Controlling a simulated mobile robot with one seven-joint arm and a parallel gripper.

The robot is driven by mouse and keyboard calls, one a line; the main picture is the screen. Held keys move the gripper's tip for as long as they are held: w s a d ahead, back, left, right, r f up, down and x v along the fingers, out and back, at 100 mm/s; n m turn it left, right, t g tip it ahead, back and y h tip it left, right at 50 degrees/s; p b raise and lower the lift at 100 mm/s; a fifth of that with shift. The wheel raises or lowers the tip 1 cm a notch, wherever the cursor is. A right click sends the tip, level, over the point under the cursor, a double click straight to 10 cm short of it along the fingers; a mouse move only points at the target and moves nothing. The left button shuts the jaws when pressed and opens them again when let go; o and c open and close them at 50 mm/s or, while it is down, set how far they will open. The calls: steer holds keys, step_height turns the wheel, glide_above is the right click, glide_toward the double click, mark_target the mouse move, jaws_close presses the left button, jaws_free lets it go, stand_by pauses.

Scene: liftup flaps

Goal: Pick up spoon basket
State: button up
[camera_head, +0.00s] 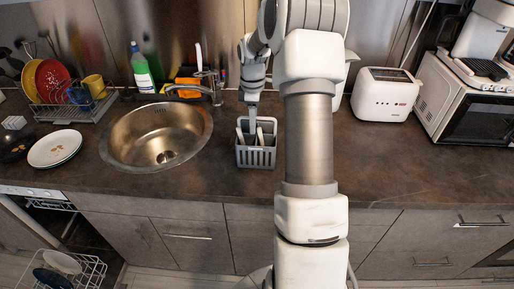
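The spoon basket (257,158) is a small grey slatted holder on the dark counter, right of the sink. Some light-coloured utensils stand up in it. My gripper (252,124) points down from above, with its tip at the back of the basket's top. The fingers are small and narrow in this view. I cannot tell whether they touch the basket or are closed on its back wall or handle. The basket appears upright on the counter. My arm stands just right of the basket and hides the counter behind it.
A round steel sink (125,140) with a faucet (190,89) lies to the left. A dish rack (70,108) and white plates (55,148) are farther left. A white toaster (385,94) and microwave (470,105) stand right. An open dishwasher rack (92,268) is lower left.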

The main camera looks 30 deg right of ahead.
mark_target(257, 138)
step_height(257, 138, down, 4)
steer(key=shift+a+f, duration=0.15)
steer(key=shift+f, duration=0.05)
steer(key=shift+c, duration=0.3)
jaws_close()
steer(key=shift+r, duration=0.1)
stand_by(1.0)
